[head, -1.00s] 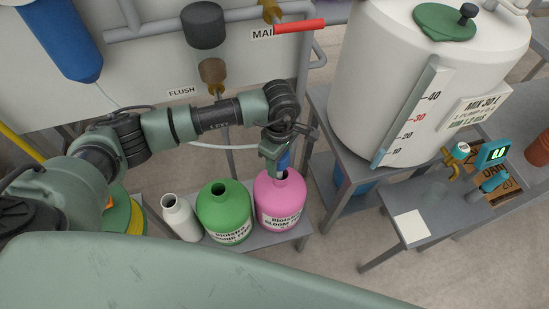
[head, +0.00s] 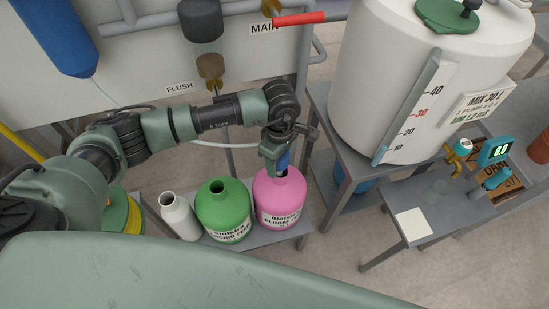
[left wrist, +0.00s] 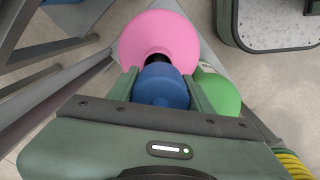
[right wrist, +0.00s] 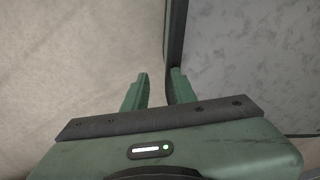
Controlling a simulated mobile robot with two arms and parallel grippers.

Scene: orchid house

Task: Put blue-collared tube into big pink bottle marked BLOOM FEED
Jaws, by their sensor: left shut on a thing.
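The big pink bottle (head: 279,205) stands on a low grey bench, its label partly readable as BLOOM. My left gripper (head: 276,158) is above its mouth, shut on the blue collar (head: 282,160) of the tube. In the left wrist view the blue collar (left wrist: 162,88) sits between the fingers (left wrist: 160,90), with the pink bottle (left wrist: 158,38) just beyond it. A dark part shows between collar and bottle mouth; how deep the tube is in the bottle is hidden. My right gripper (right wrist: 157,92) is open and empty, seen only in the right wrist view.
A green bottle (head: 223,208) stands close beside the pink one, and a small white bottle (head: 179,216) left of it. A large white tank (head: 425,80) on a stand is to the right. A small grey table (head: 440,215) holds a white card.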

